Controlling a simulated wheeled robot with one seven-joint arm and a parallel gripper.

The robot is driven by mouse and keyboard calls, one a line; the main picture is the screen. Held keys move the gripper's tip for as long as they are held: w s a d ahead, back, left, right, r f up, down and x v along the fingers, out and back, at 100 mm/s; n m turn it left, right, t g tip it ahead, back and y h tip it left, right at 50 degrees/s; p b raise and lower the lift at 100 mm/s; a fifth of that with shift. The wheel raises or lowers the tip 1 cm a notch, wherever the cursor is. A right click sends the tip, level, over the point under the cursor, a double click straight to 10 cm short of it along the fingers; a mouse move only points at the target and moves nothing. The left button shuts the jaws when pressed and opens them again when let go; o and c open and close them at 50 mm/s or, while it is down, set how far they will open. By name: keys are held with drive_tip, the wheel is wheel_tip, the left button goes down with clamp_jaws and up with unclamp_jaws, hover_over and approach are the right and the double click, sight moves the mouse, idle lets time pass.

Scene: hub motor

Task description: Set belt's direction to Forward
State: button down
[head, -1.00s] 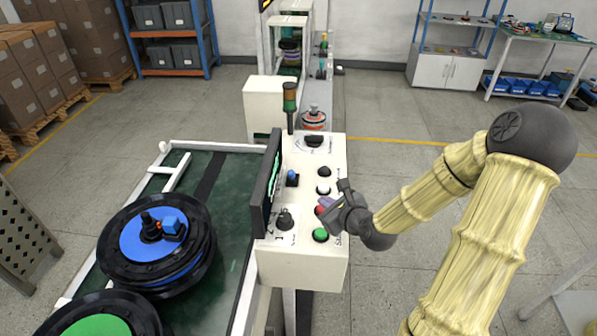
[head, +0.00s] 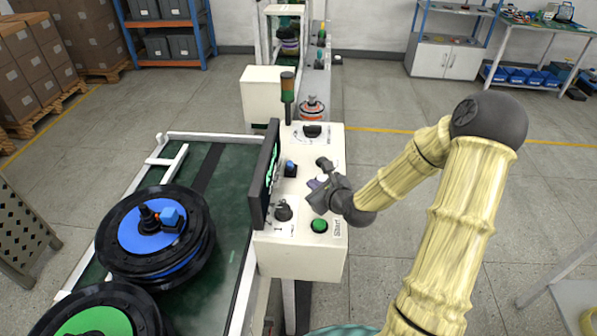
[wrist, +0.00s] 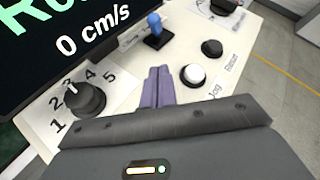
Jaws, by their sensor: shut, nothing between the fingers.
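The white control panel (head: 270,240) stands beside the green belt (head: 228,245). A small blue-topped lever (head: 290,168) sits near the screen; it also shows in the wrist view (wrist: 154,26), beyond my fingertips, its label too small to read. A black selector knob (head: 312,131) is at the panel's far end. My gripper (head: 315,184) is above the panel. Its purple fingers (wrist: 158,80) are together and empty, pointing toward the lever and apart from it in the picture. My gripper hides part of the button row.
A numbered black knob (wrist: 85,97), a white button (wrist: 193,74), a black button (wrist: 212,47) and a green button (head: 319,226) surround my gripper. The upright screen (head: 264,180) edges the panel and reads "0 cm/s". A blue-topped wheel hub (head: 155,235) lies on the belt.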

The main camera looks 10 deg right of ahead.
sight(292, 168)
drive_tip(key=x, duration=0.5)
drive_tip(key=shift+w+a+r+p, duration=0.3)
drive_tip(key=shift+w+p, duration=0.05)
drive_tip(key=shift+w, duration=0.1)
drive_tip(key=shift+w+a+r+p, duration=0.25)
drive_tip(key=shift+w+a+p, duration=0.05)
drive_tip(key=shift+w, duration=0.2)
drive_tip(key=shift+w+a+r, duration=0.1)
drive_tip(key=shift+w+a, duration=0.15)
drive_tip(key=shift+w, duration=0.25)
drive_tip(key=shift+w+r+p, duration=0.1)
drive_tip(key=shift+r+p, duration=0.05)
drive_tip(key=shift+p, duration=0.3)
drive_tip(key=shift+d+p, duration=0.1)
drive_tip(key=shift+p, duration=0.2)
drive_tip(key=shift+r+g, duration=0.1)
drive_tip(key=shift+g, duration=0.3)
